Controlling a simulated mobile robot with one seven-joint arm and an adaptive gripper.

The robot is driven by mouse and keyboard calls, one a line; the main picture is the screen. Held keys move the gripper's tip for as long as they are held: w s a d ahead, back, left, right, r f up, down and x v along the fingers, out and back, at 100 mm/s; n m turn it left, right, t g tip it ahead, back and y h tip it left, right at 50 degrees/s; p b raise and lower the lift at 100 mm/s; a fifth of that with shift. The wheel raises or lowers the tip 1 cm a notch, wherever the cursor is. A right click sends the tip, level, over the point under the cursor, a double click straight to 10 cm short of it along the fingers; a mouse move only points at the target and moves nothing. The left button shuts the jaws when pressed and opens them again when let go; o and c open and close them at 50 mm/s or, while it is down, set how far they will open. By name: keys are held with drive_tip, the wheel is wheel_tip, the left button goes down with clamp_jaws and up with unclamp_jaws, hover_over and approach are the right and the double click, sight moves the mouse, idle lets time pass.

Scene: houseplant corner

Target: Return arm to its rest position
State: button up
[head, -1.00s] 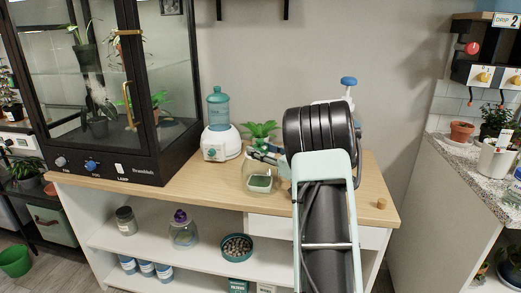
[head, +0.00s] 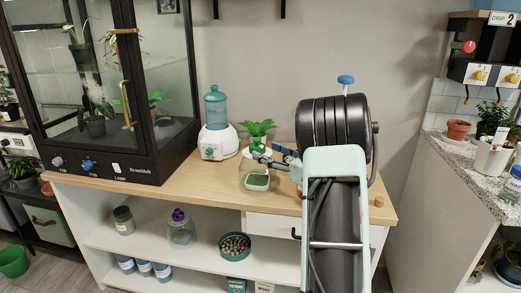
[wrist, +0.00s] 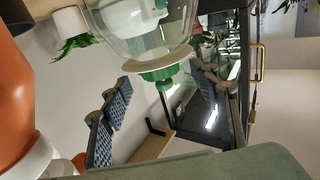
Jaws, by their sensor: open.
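My gripper (head: 266,157) is at the upper right side of a glass jar (head: 257,181) on the wooden bench top. The jar has a green top (head: 259,149) and green matter inside. In the wrist view, my gripper (wrist: 160,100) is open, its blue-padded fingers wide apart. A green knob (wrist: 158,74) on a pale-rimmed lid of the clear glass shows between the fingers, apart from both pads. Nothing is held. My arm reaches across the right part of the bench and hides part of its top.
A leafy green plant (head: 257,128) is behind the jar. A white device with a teal bottle (head: 216,108) stands left of it. A dark glass cabinet (head: 122,165) fills the bench's left end. A small cork (head: 379,201) is at the right. The speckled counter (head: 462,151) is farther right.

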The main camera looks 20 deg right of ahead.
drive_tip(key=shift+v, duration=1.25)
drive_tip(key=shift+w+r, duration=0.1)
